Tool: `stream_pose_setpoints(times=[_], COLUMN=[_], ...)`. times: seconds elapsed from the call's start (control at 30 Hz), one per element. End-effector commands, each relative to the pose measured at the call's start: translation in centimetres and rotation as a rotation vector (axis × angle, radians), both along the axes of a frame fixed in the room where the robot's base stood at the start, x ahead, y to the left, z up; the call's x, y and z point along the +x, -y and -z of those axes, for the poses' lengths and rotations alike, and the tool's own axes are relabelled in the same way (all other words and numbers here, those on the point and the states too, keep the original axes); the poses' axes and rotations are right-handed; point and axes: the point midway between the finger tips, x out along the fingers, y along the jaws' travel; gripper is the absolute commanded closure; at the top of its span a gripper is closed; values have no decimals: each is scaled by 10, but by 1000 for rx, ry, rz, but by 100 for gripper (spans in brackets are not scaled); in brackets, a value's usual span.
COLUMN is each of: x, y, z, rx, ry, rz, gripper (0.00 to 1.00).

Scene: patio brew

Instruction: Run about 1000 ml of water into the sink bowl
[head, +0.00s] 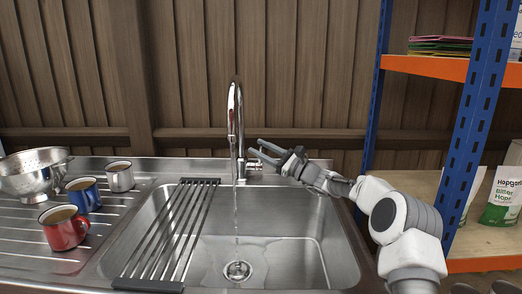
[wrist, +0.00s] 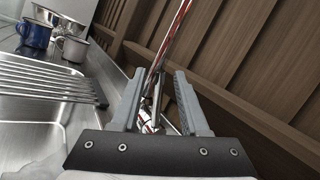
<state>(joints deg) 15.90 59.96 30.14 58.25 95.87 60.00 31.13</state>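A chrome tap (head: 235,120) stands behind the steel sink bowl (head: 320,250). A thin stream of water (head: 236,210) falls from its spout into the bowl. A shallow patch of water (head: 262,258) lies on the bowl floor around the drain (head: 238,270). My gripper (head: 254,152) is at the right side of the tap, near its lever; its fingers are apart. In the wrist view my gripper's fingers (wrist: 158,98) stand apart on either side of the tap (wrist: 160,75). I cannot tell whether they touch the lever.
A black roll-up rack (head: 150,284) lies across the bowl's left part. A red mug (head: 65,234), a blue mug (head: 90,194), a steel mug (head: 120,178) and a colander (head: 35,183) stand on the left drainboard. A blue-and-orange shelf (head: 470,120) rises at the right.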

Motion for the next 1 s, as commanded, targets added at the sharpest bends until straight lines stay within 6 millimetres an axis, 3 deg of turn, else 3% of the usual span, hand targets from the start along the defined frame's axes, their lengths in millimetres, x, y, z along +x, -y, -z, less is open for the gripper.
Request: stream_pose_setpoints(times=[0.37, 0.8, 1.0], x=[-3, -44, -56], y=[8, 78, 96], z=[1, 22, 29], rx=[-1, 1, 1], ry=[-2, -3, -1], rz=[1, 3, 1], gripper=[56, 56, 56])
